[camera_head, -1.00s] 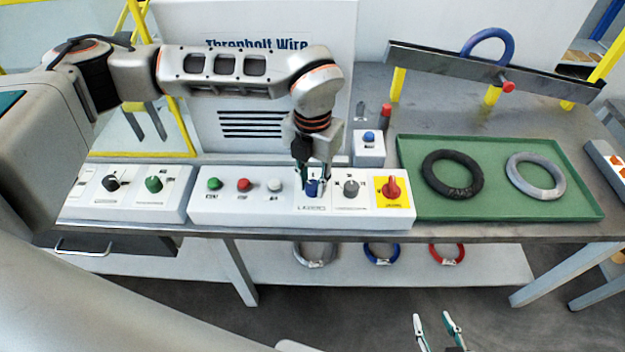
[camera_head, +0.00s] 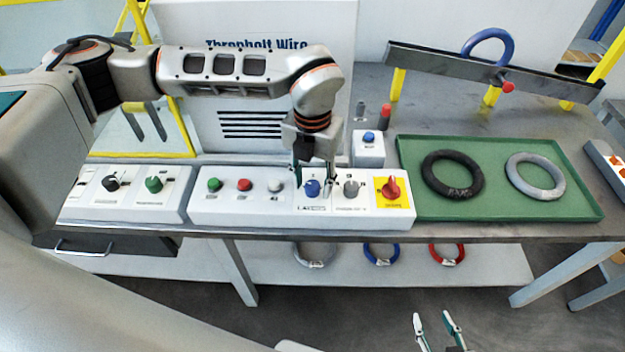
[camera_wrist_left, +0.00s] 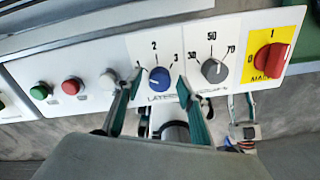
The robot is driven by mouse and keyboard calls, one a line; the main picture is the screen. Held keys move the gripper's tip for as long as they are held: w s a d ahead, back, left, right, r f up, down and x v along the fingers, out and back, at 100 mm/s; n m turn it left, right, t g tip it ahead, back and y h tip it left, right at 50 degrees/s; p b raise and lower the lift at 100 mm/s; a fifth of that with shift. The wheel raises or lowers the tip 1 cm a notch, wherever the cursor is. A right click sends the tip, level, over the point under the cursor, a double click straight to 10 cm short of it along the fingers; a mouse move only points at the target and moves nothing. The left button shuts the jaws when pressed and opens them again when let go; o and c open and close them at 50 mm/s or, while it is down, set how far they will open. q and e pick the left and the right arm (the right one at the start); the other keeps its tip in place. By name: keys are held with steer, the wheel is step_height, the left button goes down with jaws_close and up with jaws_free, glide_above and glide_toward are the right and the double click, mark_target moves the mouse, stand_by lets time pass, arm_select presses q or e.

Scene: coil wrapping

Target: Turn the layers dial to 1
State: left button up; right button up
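The layers dial (camera_head: 312,187) is a blue knob on the white control box, and in the left wrist view it is the blue knob (camera_wrist_left: 159,78) below the printed 2, with a 3 to its right. A finger covers part of the scale on its left, and I cannot tell for sure which number its pointer faces. My left gripper (camera_head: 314,168) is just above and behind the dial. In the left wrist view its fingers (camera_wrist_left: 159,80) are spread on both sides of the knob, apart from it. My right gripper (camera_head: 432,318) is open and empty, low at the front.
Beside the dial are a grey knob (camera_head: 351,188) and a red switch on yellow (camera_head: 391,187) to the right, and a white button (camera_head: 275,185) to the left. A blue-button box (camera_head: 369,150) stands close behind. A green tray (camera_head: 500,208) with two rings lies right.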

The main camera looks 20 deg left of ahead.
mark_target(312, 185)
arm_select(q)
steer(key=shift+r, duration=0.2)
step_height(312, 185, up, 12)
steer(key=shift+f, duration=0.2)
steer(key=shift+s, duration=0.15)
stand_by(0.6)
